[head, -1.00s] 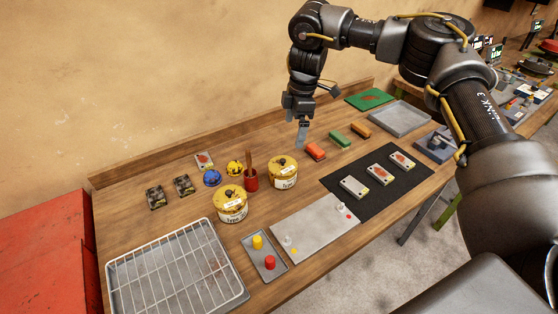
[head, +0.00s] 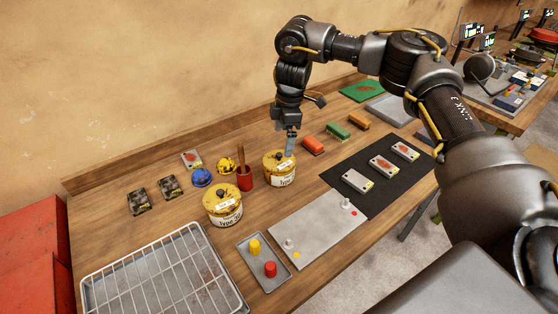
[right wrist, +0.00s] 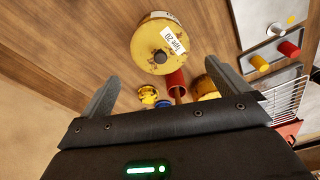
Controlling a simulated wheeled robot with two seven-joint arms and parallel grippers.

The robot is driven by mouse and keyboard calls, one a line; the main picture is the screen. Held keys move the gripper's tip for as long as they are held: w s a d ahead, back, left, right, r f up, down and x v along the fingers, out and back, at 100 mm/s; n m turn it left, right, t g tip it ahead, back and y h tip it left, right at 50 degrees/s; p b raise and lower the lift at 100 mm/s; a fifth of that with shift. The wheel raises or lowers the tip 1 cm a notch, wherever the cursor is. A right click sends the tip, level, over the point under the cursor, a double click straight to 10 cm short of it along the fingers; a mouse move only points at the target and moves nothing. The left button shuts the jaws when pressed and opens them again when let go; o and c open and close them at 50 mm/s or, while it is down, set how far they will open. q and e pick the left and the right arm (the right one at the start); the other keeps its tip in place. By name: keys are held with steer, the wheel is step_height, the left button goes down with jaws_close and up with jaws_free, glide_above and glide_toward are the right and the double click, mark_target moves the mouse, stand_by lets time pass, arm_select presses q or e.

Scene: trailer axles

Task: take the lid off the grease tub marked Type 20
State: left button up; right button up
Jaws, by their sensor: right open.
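Two yellow grease tubs with knobbed yellow lids stand on the bench. The right one (head: 280,170) is below my right gripper (head: 290,142); in the right wrist view it is the tub (right wrist: 157,50) whose upside-down label reads Type 20. Its lid (right wrist: 148,44) is on, with a dark round knob (right wrist: 160,56). My right gripper is open and empty, its fingers apart on either side in the wrist view, above the lid. The left tub (head: 222,206) also has its lid on; its label number is hard to read. My left gripper is not in view.
A red pot with a brown handle (head: 244,176) stands between the tubs. Blue (head: 202,178) and yellow lumps lie behind. A wire rack tray (head: 160,280), a small tray with pegs (head: 263,262) and a grey plate (head: 318,228) lie in front.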

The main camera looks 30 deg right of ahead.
mark_target(280, 154)
steer(key=shift+w+a+f, duration=0.1)
steer(key=shift+w+f, duration=0.15)
steer(key=shift+f, duration=0.7)
steer(key=shift+s+a+f, duration=0.15)
steer(key=shift+s+f, duration=0.1)
steer(key=shift+f, duration=0.15)
step_height(280, 154, down, 4)
steer(key=shift+w+a+r+p, duration=0.15)
steer(key=shift+r+p, duration=0.1)
steer(key=shift+p, duration=0.7)
steer(key=shift+f, duration=0.4)
steer(key=shift+a, duration=0.1)
steer(key=c, duration=0.7)
